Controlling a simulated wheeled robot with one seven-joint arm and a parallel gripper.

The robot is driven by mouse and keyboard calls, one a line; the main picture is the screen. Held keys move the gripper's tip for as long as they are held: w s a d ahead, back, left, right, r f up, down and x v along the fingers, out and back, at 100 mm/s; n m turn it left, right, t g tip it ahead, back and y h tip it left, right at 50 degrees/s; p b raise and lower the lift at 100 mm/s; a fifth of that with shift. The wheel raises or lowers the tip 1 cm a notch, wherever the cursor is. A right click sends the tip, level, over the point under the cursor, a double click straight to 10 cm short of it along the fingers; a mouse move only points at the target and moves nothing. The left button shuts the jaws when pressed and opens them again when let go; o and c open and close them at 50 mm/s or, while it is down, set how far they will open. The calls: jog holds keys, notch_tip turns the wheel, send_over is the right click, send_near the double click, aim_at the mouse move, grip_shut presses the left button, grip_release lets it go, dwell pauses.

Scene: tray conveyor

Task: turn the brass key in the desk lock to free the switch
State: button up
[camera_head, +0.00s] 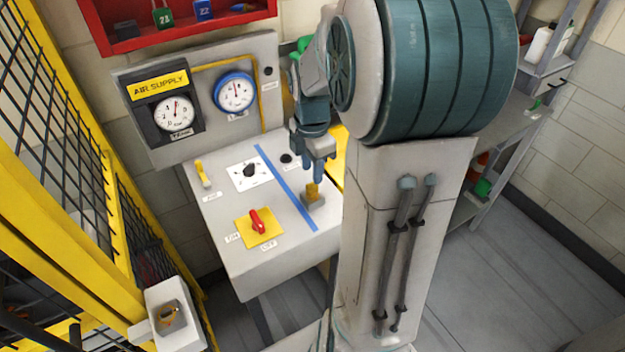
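The brass key (312,190) stands upright in a small grey lock block (314,204) near the right edge of the desk (255,277). My gripper (320,176) points down from above, with its fingertips just over and slightly right of the key. Whether the fingers touch the key cannot be told, nor how far apart they are. A red switch handle (258,221) sits on a yellow plate (247,236) to the left of the lock, between small labels. My arm covers the area right of the desk.
A gauge panel (220,60) stands behind the desk. A blue stripe (285,187) crosses the desk; a yellow lever (202,174) and black knob (249,171) lie left of it. A yellow mesh fence (85,190) with a white box (168,295) borders the left. Shelving (515,125) stands at right.

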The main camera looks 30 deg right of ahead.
aim_at(312, 185)
notch_tip(312, 185, down, 6)
dwell(0.4)
grip_shut()
jog(key=shift+m, duration=1.5)
